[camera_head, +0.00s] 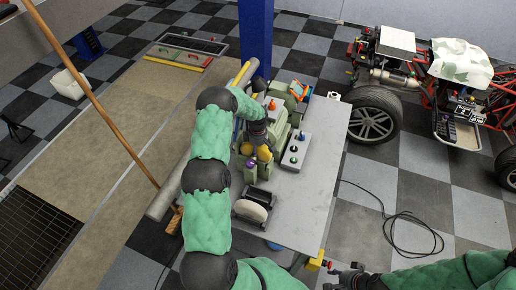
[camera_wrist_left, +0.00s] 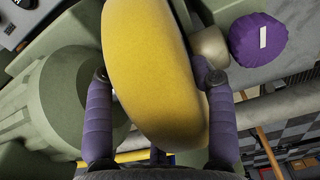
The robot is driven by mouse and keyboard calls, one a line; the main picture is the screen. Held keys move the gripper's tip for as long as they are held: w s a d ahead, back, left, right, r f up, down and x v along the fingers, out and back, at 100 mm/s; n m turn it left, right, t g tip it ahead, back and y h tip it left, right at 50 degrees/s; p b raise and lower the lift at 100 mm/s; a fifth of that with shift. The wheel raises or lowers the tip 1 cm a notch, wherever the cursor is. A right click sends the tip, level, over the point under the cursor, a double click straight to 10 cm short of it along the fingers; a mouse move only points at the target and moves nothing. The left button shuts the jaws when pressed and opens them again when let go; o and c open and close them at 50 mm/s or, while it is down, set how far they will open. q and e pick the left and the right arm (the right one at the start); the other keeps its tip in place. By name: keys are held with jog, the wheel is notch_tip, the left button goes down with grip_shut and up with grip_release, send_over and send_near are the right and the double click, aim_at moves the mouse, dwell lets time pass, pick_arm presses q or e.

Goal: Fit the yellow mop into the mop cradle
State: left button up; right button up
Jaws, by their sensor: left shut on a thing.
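The yellow mop (camera_wrist_left: 150,70) is a thick, rounded yellow piece filling the middle of the left wrist view. My left gripper (camera_wrist_left: 155,78) has its two purple fingers on either side of it and is shut on it. In the head view the left gripper (camera_head: 258,156) is at the green machine on the bench, and much of the mop is hidden.
The green machine (camera_wrist_left: 48,100) is close beside the left finger. A purple round piece (camera_wrist_left: 258,42) is at its upper right. A grey control box (camera_head: 296,150) stands on the grey bench (camera_head: 305,213), whose right front is clear. A long-handled broom (camera_head: 108,116) leans at left.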

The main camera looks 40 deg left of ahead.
pick_arm(q)
jog(key=shift+f, duration=0.15)
jog(key=o, duration=1.3)
jog(key=shift+r, duration=0.35)
jog(key=shift+r+b, duration=0.7)
jog(key=shift+r, duration=2.9)
jog(key=shift+s+d+f, duration=0.1)
